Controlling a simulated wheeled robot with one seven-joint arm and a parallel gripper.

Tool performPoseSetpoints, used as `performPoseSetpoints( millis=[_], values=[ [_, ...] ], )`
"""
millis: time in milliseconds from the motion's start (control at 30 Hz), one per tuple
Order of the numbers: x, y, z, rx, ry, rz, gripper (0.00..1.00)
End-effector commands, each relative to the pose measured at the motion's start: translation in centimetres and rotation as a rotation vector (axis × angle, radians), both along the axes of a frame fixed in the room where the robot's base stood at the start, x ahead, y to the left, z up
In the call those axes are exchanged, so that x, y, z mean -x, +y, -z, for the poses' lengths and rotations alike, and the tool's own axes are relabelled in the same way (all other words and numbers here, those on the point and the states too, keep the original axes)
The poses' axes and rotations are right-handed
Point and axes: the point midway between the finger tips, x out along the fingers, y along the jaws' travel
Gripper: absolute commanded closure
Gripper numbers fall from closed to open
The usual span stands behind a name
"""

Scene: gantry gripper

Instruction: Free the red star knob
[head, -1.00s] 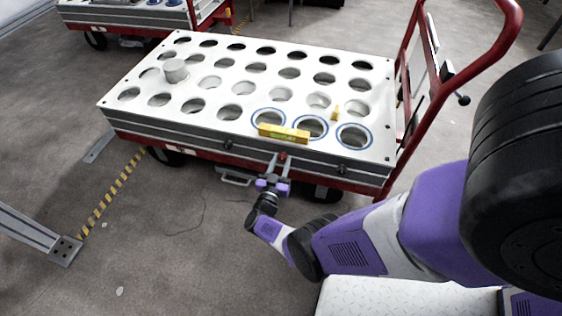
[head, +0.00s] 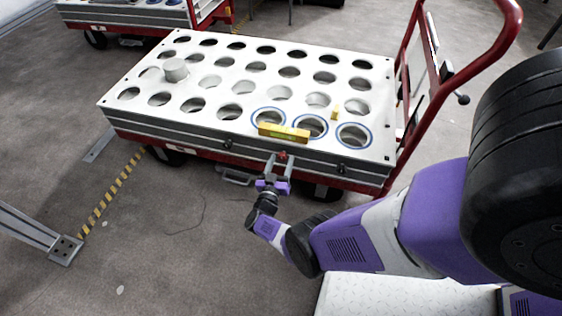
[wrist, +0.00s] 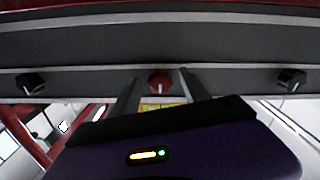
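The red star knob (head: 283,155) sits on the front side of the cart's white-topped box, between two black knobs. It also shows in the wrist view (wrist: 159,82), with a pale mark on its face. My gripper (head: 281,158) is at the front side of the box, level with the red knob. Its two fingers are apart, one on each side of the knob in the wrist view, with visible gaps. The knob looks uncovered and not clamped. How deep it lies between the fingers I cannot tell.
Black knobs sit left (head: 228,145) and right (head: 342,169) of the red one. The perforated top (head: 225,130) carries a yellow level (head: 284,133), a small yellow item (head: 335,113) and a grey cylinder (head: 175,70). A red handle frame (head: 440,90) rises at right.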

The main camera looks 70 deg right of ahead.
Motion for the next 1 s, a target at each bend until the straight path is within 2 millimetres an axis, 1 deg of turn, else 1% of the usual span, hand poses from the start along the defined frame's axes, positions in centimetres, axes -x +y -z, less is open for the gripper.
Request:
performPoseSetpoints(
  millis=[267,367,467,700,800,900,1000],
  values=[
    [0.0,0.0,-0.1,0.002,-0.002,0.001,0.44],
    [0.0,0.4,-0.2,0.002,-0.002,0.0,0.44],
    [0.0,1.6,-0.3,0.001,-0.001,-0.002,0.44],
    [0.3,5.5,-0.2,0.001,0.0,-0.004,0.44],
    [0.4,6.7,-0.2,0.0,-0.001,-0.002,0.44],
    [0.5,7.5,-0.1,0.0,0.0,-0.001,0.44],
    [0.6,7.8,-0.1,0.001,-0.001,0.001,0.44]
  ],
)
